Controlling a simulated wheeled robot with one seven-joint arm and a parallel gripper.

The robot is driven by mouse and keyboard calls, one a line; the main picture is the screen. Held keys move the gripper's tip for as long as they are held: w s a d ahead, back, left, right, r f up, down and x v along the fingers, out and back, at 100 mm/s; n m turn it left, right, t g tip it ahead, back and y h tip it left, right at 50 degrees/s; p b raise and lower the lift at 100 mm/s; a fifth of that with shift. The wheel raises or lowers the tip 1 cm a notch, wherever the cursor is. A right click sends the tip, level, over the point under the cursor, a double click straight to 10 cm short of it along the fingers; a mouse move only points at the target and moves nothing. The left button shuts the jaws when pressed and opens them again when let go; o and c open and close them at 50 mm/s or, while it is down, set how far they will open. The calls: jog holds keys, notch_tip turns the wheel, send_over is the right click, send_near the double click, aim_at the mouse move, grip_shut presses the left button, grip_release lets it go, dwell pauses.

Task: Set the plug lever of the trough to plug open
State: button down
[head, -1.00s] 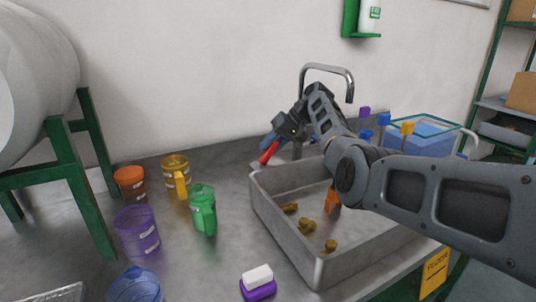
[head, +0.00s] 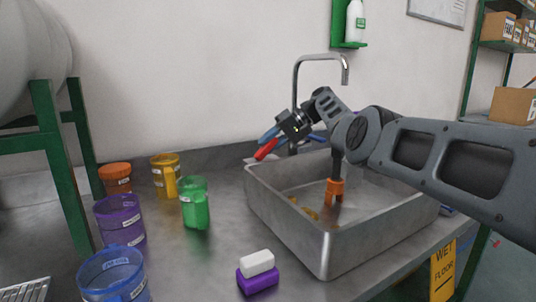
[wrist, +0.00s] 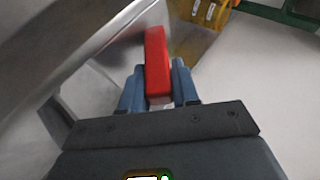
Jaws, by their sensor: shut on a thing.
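The grey metal trough (head: 290,232) stands at the right of the bench, with a curved metal tap (head: 296,85) behind it. A red lever handle (head: 266,149) juts out at the trough's back left corner; I take it for the plug lever. My gripper (wrist: 158,88) is shut on this red handle (wrist: 156,60), with a blue finger on each side of it. The handle's base is hidden behind my gripper. Inside the trough stands an orange forked piece (head: 334,188) below a dark rod. Whether the plug is open cannot be seen.
A white and purple block (head: 257,272) lies at the front. The wall is close behind the tap.

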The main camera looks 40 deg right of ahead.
jog(key=shift+d+f+b, duration=0.1)
jog(key=shift+f+b, duration=0.05)
jog(key=shift+b, duration=0.9)
jog(key=c, duration=0.9)
grip_release()
jog(key=shift+p, duration=0.65)
jog(key=shift+r+p, duration=0.45)
jog(key=shift+p, duration=0.8)
jog(key=shift+a+p, duration=0.2)
jog(key=shift+p, duration=0.35)
